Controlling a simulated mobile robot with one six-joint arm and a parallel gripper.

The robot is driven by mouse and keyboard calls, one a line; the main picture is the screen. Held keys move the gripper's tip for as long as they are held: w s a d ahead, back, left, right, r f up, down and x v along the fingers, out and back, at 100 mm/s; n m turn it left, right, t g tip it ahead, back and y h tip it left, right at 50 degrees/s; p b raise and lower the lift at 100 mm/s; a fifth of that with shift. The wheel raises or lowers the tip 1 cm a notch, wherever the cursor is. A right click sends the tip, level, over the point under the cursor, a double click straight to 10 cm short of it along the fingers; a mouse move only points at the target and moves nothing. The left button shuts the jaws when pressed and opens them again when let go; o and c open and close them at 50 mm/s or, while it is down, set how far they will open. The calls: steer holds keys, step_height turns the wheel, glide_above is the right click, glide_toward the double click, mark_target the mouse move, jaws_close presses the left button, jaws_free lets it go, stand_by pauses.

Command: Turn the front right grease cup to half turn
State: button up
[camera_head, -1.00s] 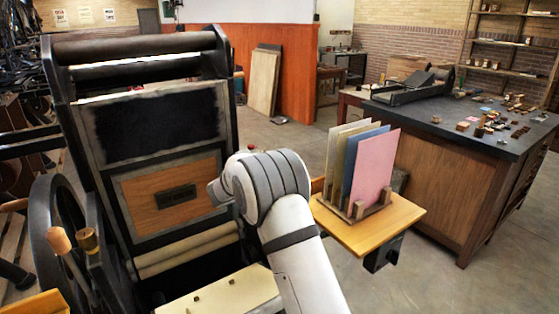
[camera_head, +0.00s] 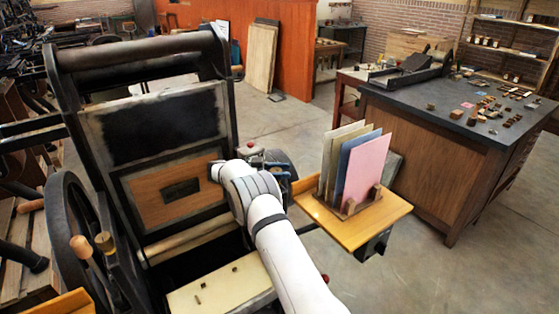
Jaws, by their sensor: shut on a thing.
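The press (camera_head: 228,85) stands upright at left with a black frame. My white arm (camera_head: 285,240) reaches from the bottom right to the press's right side, its grey-banded joint (camera_head: 250,190) over that edge. My gripper cannot be made out; it seems hidden behind this joint. A dark and bluish assembly (camera_head: 268,158) with a small red spot shows just beyond the joint; I cannot tell what it is. A small red knob-like spot (camera_head: 325,279) shows beside my arm at lower right. I cannot make out the front right grease cup for certain.
A wooden side board (camera_head: 385,222) right of my arm carries a rack of upright coloured sheets (camera_head: 365,165). A spoked flywheel (camera_head: 60,215) and two wooden handles stand at left. A dark-topped cabinet (camera_head: 440,185) stands at right. The floor between board and cabinet is free.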

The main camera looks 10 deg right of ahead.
steer(key=shift+s+f+m+g+p, duration=0.1)
steer(key=shift+m+g+p, duration=0.5)
steer(key=shift+p, duration=0.7)
steer(key=o, duration=1)
